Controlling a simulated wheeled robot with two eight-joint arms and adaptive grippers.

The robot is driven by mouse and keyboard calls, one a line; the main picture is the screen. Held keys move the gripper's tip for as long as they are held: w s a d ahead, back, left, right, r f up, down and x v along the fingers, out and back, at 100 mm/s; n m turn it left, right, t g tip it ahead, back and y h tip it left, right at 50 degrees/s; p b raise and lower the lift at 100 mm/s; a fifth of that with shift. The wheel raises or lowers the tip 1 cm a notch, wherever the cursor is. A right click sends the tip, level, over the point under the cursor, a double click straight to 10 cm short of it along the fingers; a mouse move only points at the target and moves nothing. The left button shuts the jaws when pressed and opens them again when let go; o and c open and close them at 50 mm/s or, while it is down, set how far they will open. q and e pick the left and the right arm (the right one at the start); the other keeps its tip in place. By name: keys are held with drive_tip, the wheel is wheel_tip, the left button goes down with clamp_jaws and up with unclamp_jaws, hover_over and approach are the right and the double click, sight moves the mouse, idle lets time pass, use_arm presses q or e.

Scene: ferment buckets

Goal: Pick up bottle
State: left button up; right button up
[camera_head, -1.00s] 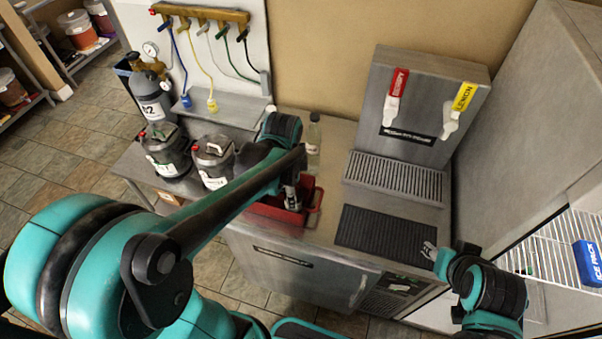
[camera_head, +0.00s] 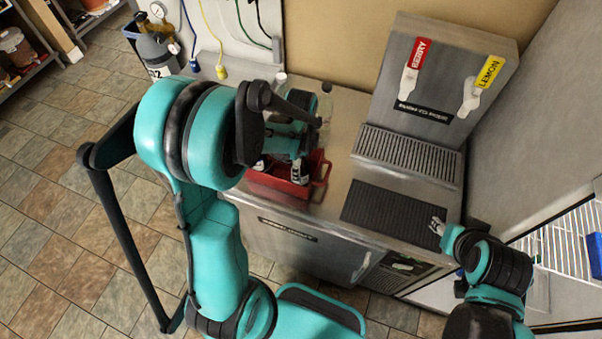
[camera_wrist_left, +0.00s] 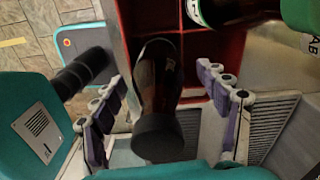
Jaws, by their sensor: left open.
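A dark brown bottle (camera_wrist_left: 156,95) shows in the left wrist view, its black end toward the camera, by the red crate (camera_wrist_left: 196,105). My left gripper (camera_wrist_left: 161,78) is open, with one finger on each side of the bottle. I cannot tell whether either finger touches it. Another bottle with a green end (camera_wrist_left: 300,15) is at the top right of that view. In the head view the red crate (camera_head: 268,182) sits on the counter, and my left arm hides much of its contents. My right gripper (camera_head: 437,226) is near the counter's front right edge; its finger gap is unclear.
A steel dispenser (camera_head: 446,75) with red and yellow tap labels stands at the back right. A dark ribbed mat (camera_head: 394,214) lies in front of it. A clear bottle (camera_head: 326,98) stands behind the crate. An open cooler with wire shelves (camera_head: 560,250) is at the right.

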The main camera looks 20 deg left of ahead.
use_arm(q)
drive_tip(key=shift+s+f, duration=0.1)
drive_tip(key=shift+f, duration=0.8)
clamp_jaws()
drive_tip(key=shift+r, duration=0.1)
